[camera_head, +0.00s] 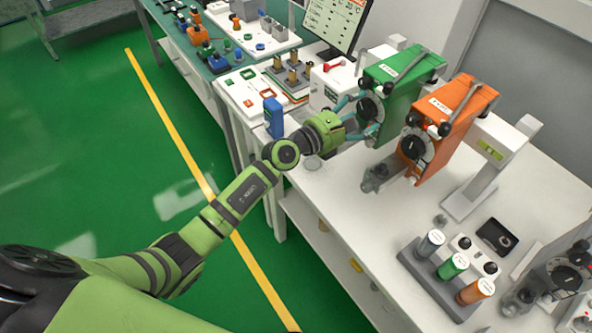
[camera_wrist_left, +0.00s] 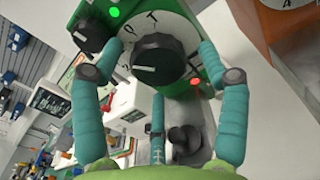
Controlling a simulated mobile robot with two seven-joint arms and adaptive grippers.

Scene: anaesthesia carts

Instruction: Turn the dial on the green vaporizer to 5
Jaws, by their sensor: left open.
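The green vaporizer (camera_head: 401,79) stands on the white bench beside an orange one. Its black dial (camera_head: 369,107) faces my left gripper (camera_head: 361,117). In the left wrist view the dial (camera_wrist_left: 157,60) has a white pointer mark on a white face with markings; I cannot read the number it points to. The left gripper (camera_wrist_left: 158,62) is open, with one teal finger on each side of the dial. I cannot tell whether the fingers touch it. The green housing (camera_wrist_left: 91,15) shows behind, with a lit green lamp and a red lamp. My right gripper is not in view.
The orange vaporizer (camera_head: 453,122) stands close on the right. A blue device (camera_head: 273,117) and a white box (camera_head: 333,86) are to the left, a monitor (camera_head: 336,22) behind. A rack with several colored cylinders (camera_head: 441,281) sits at the front right. Bare bench (camera_head: 390,215) lies between.

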